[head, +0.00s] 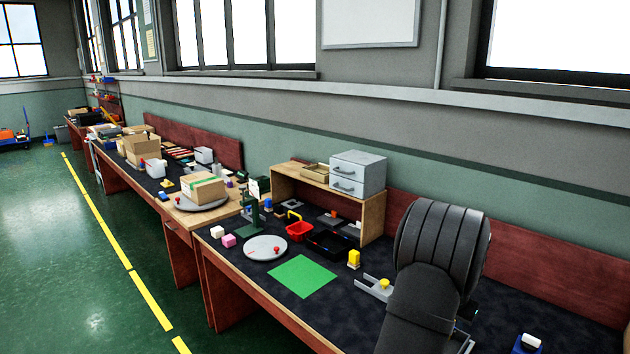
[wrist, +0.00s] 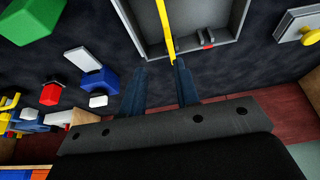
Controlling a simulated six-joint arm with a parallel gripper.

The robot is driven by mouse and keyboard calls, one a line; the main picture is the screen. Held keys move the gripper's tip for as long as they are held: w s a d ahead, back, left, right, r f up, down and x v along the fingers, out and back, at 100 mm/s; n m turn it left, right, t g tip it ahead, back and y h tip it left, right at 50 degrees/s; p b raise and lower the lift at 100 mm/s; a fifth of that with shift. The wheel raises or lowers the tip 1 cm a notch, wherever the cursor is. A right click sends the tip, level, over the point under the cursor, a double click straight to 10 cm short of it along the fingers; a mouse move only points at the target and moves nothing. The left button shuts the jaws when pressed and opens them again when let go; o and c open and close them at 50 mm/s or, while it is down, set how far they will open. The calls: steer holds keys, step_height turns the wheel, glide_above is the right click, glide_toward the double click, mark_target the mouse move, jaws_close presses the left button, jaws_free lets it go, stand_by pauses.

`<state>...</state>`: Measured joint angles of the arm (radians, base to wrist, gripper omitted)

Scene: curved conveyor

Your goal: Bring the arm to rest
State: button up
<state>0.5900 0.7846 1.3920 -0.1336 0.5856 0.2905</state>
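My gripper (wrist: 160,68) shows in the wrist view with its two dark blue fingers apart. I see nothing held between them. In the head view my dark arm stands at the right over the bench and hides the gripper.
The dark bench (head: 345,300) holds a green mat (head: 302,277), a round plate (head: 265,248), a red bin (head: 299,231), a yellow block (head: 354,259) and a wooden shelf (head: 372,218) with grey drawers (head: 358,174). A blue block (wrist: 98,80) and loose parts lie left in the wrist view.

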steer(key=w+a+f, duration=0.1)
steer(key=w+f, duration=0.1)
steer(key=w+a+f, duration=0.2)
steer(key=w, duration=0.1)
steer(key=w+a+f, duration=0.1)
steer(key=w+f, duration=0.1)
steer(key=shift+w+a, duration=0.25)
steer(key=shift+a, duration=0.1)
step_height(320, 180, down, 3)
steer(key=shift+r, duration=0.15)
steer(key=shift+v, duration=1.15)
steer(key=shift+s, duration=0.15)
steer(key=shift+o, duration=0.2)
